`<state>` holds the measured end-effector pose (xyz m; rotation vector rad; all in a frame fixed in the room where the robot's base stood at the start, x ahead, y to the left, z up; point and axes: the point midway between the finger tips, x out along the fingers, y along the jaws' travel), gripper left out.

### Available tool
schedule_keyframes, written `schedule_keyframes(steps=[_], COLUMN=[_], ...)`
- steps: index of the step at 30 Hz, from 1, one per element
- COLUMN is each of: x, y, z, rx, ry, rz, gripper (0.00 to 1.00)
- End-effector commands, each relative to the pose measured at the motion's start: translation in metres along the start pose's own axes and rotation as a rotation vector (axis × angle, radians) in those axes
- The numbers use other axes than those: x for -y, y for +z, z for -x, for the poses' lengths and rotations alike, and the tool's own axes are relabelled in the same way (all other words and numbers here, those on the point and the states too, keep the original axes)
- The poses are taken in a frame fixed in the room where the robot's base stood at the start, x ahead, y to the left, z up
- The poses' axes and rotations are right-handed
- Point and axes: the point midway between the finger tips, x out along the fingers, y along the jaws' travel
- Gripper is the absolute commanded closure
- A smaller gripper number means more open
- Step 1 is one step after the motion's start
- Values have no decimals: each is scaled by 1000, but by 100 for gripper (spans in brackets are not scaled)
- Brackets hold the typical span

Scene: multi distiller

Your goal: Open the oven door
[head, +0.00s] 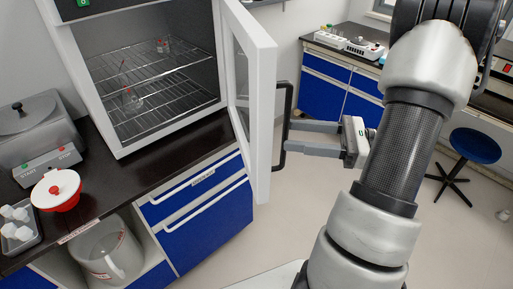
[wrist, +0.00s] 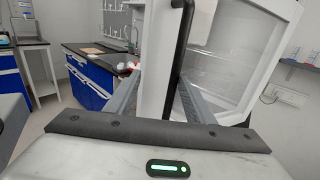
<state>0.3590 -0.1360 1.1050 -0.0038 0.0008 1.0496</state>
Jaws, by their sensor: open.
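The oven is a white cabinet (head: 160,130) with wire racks inside, standing on the dark counter in the head view. Its white-framed glass door (head: 262,90) stands swung wide open, toward the right. In the wrist view the door (wrist: 153,60) fills the middle and right. The black bar handle (head: 290,95) is on the door's outer face; it also shows in the wrist view (wrist: 181,40). My gripper (head: 288,137) is at the handle's lower part, with its fingers apart. In the wrist view the handle passes between the fingers, closer to the right one.
A grey lidded device (head: 40,125), a white-and-red pot (head: 56,188) and a tray of white pieces (head: 18,232) stand on the counter left of the oven. Blue drawers (head: 205,222) are below. A blue stool (head: 475,146) stands at right; the floor between is clear.

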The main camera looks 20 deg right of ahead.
Motion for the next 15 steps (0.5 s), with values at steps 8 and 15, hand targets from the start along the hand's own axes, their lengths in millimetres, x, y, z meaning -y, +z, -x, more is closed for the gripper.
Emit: schedule_keyframes(steps=[8, 15], x=[-38, -54], y=[-1, -1], z=[54, 79], rx=[2, 2], ry=[3, 3], rz=[-11, -10], gripper=[69, 69])
